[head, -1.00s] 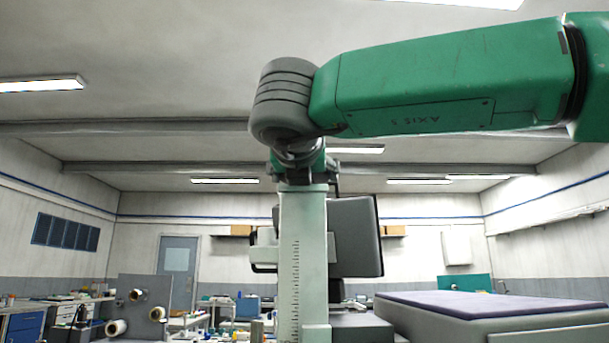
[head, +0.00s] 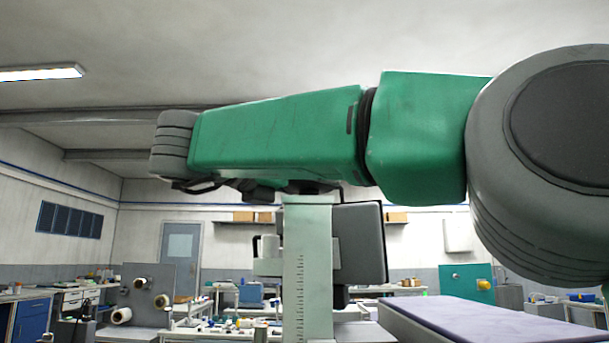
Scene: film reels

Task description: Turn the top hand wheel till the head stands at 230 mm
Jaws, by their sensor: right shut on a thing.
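The pale column (head: 318,265) stands upright in the middle, with a scale of dark marks on its face; its numbers are too small to read. The head (head: 360,245), a dark grey box, sits behind and to the right of the column, with a pale part showing on the left. My right gripper (head: 268,192) is at the column's top, mostly hidden under my green forearm. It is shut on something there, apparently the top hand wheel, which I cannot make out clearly. My left gripper is not in view.
A purple-topped bench (head: 480,325) lies at the lower right. A grey panel with rolls (head: 148,290) stands at the left, near a blue cabinet (head: 32,320). A green panel (head: 466,283) stands behind at the right. My right arm crosses above the column.

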